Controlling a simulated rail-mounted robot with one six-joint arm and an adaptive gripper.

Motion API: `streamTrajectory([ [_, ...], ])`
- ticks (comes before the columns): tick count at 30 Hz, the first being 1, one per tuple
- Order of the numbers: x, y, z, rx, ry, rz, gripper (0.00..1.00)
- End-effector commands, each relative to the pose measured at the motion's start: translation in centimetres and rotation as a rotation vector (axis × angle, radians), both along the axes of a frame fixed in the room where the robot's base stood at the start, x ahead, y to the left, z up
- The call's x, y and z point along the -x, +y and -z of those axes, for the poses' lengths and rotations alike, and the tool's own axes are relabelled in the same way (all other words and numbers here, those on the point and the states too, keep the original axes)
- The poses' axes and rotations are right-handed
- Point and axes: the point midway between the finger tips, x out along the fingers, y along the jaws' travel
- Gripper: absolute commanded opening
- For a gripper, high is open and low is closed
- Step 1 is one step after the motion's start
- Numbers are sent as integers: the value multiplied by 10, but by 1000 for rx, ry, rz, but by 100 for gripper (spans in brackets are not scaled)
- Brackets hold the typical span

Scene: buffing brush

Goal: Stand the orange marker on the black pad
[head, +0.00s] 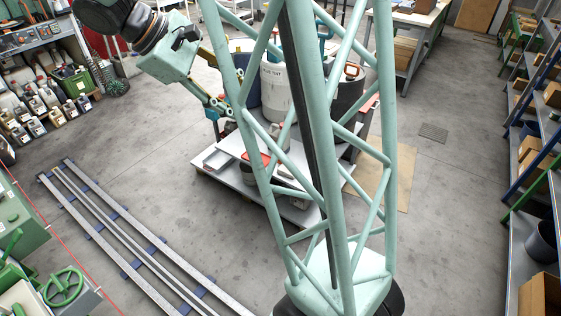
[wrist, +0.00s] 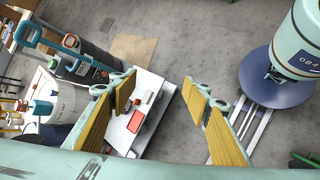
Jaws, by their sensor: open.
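My gripper (wrist: 161,82) is open and empty in the wrist view, its two yellow-padded fingers wide apart above a white work surface (wrist: 155,83). In the head view my gripper (head: 222,107) is at the upper left of the low white platform (head: 222,160). A flat orange-red piece (wrist: 136,121) lies on the white surface; a small red-and-white item (wrist: 149,97) and a small dark spot (wrist: 137,102) are near it. I cannot tell which, if any, is the orange marker or the black pad. In the head view my lattice column hides part of the platform.
A white drum (head: 275,92) and a dark drum (head: 349,92) stand at the back of the platform. Floor rails (head: 130,236) run at lower left. Shelving (head: 540,150) lines the right side.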

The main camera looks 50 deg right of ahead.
Motion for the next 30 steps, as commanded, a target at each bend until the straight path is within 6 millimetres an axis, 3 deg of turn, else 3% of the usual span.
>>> streamTrajectory([
  [30,-94,-137,104,228,337,-140,44],
])
